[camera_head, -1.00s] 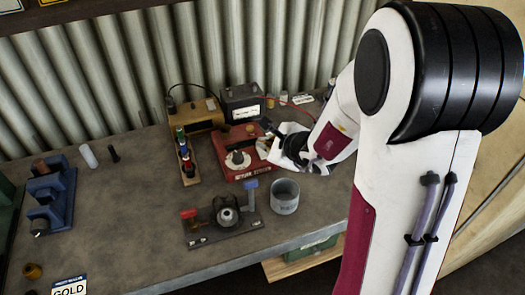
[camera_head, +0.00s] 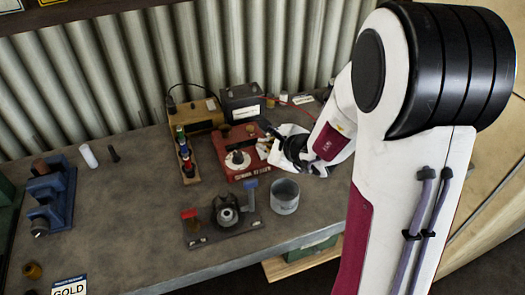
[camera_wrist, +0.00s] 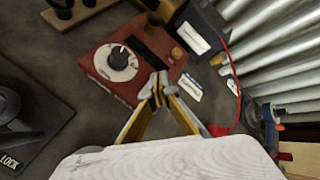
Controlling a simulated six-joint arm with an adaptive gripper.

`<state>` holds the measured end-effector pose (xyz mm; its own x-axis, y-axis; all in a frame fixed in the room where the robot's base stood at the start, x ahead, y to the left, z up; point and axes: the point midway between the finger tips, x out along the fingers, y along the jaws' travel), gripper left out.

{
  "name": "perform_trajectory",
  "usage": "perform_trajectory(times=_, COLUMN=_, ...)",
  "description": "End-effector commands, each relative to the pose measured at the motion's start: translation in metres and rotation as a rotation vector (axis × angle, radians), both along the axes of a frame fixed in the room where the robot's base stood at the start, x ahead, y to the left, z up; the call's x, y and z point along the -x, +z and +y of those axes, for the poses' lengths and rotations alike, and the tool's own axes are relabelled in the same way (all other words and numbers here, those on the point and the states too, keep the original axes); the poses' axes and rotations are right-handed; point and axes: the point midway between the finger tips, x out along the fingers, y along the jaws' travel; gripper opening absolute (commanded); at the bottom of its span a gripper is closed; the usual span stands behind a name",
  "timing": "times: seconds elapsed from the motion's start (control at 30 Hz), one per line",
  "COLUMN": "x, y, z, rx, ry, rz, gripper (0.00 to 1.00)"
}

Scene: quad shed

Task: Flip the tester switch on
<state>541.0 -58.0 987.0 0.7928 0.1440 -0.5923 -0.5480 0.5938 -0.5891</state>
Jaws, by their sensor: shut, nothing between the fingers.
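The tester looks to be the red box (camera_head: 245,158), which stands on the bench with a white dial and black knob (camera_head: 237,158) on top. In the wrist view the red box (camera_wrist: 112,87) lies up and left of my fingers, its dial (camera_wrist: 118,61) facing the camera. A dark strip and a brass knob (camera_wrist: 177,53) are also on it. I cannot clearly make out the switch lever. My gripper (camera_wrist: 158,84) is shut and empty, its fingertips over the right edge of the box; contact cannot be told. In the head view my gripper (camera_head: 264,149) is at the box's right side.
A black battery-like box (camera_head: 241,103) and a tan box (camera_head: 200,116) stand behind. A rack of coloured items (camera_head: 184,155) is left, a metal cup (camera_head: 285,197) and a clamp fixture (camera_head: 226,213) in front. A red cable (camera_wrist: 238,90) runs on the right.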

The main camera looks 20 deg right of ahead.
Motion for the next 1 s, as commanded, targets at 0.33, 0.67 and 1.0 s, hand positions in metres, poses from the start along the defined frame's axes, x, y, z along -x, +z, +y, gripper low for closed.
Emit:
perform_trajectory(times=0.33, x=-0.0001, y=0.0001, z=-0.0001, rx=0.000, ry=0.000, rz=0.000, gripper=0.00)
perform_trajectory(times=0.67, x=-0.0001, y=-0.0015, z=0.0001, rx=0.000, ry=0.001, rz=0.001, gripper=0.00)
perform_trajectory(times=1.0, x=-0.0012, y=-0.0085, z=0.0002, rx=0.000, ry=0.001, rz=0.001, gripper=0.00)
